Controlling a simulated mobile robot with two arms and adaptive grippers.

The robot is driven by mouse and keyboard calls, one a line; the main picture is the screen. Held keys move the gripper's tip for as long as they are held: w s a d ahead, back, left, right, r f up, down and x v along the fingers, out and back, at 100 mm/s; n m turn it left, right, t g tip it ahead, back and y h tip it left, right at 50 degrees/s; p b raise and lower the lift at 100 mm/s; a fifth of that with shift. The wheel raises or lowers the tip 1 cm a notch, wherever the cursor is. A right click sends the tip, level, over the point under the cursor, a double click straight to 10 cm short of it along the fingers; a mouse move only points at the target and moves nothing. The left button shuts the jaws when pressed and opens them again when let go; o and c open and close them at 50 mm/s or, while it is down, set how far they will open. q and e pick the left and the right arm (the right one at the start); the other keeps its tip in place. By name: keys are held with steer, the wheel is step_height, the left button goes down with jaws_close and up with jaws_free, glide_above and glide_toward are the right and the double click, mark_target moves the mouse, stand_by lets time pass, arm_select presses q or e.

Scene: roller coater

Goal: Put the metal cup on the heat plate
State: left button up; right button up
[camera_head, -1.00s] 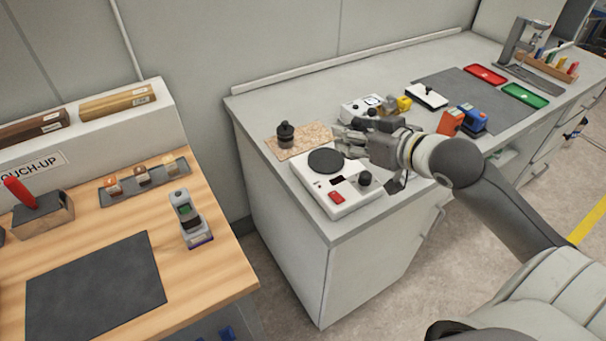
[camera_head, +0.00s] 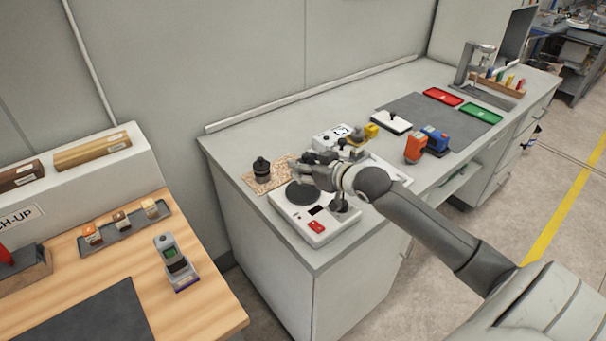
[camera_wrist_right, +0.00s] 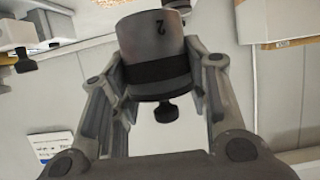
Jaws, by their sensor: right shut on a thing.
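The metal cup (camera_wrist_right: 150,38) is a grey cylinder with a dark band and a "2" on its side. My right gripper (camera_wrist_right: 160,72) is shut on it, one finger on each side. In the head view my right gripper (camera_head: 316,169) is over the back right part of the heat plate, near the dark disc, and mostly hides the cup. The heat plate (camera_head: 287,216) is a white box with a round dark disc (camera_head: 302,193), a red switch and a dark knob. The disc is empty. I cannot tell the cup's exact height above it. My left gripper is out of view.
A dark knobbed object (camera_head: 261,168) stands on a speckled board (camera_head: 256,184) behind the heat plate. A white device (camera_head: 332,137) and a yellow item (camera_head: 371,130) are behind my gripper. Orange (camera_head: 414,149) and blue (camera_head: 436,139) items stand to the right.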

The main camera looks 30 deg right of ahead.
steer(key=shift+w+d+f, duration=0.2)
steer(key=shift+w+f, duration=0.75)
steer(key=shift+f, duration=0.1)
steer(key=shift+s+f+p, duration=0.1)
steer(key=shift+f+p, duration=0.6)
steer(key=shift+f, duration=0.75)
steer(key=shift+f, duration=0.15)
steer(key=o, duration=1.2)
steer(key=shift+c, duration=0.2)
steer(key=shift+r, duration=0.2)
steer(key=shift+s, duration=0.3)
steer(key=a+b+v, duration=0.1)
steer(key=v, duration=1)
steer(key=shift+s+d+r, duration=0.15)
steer(key=shift+d, duration=0.3)
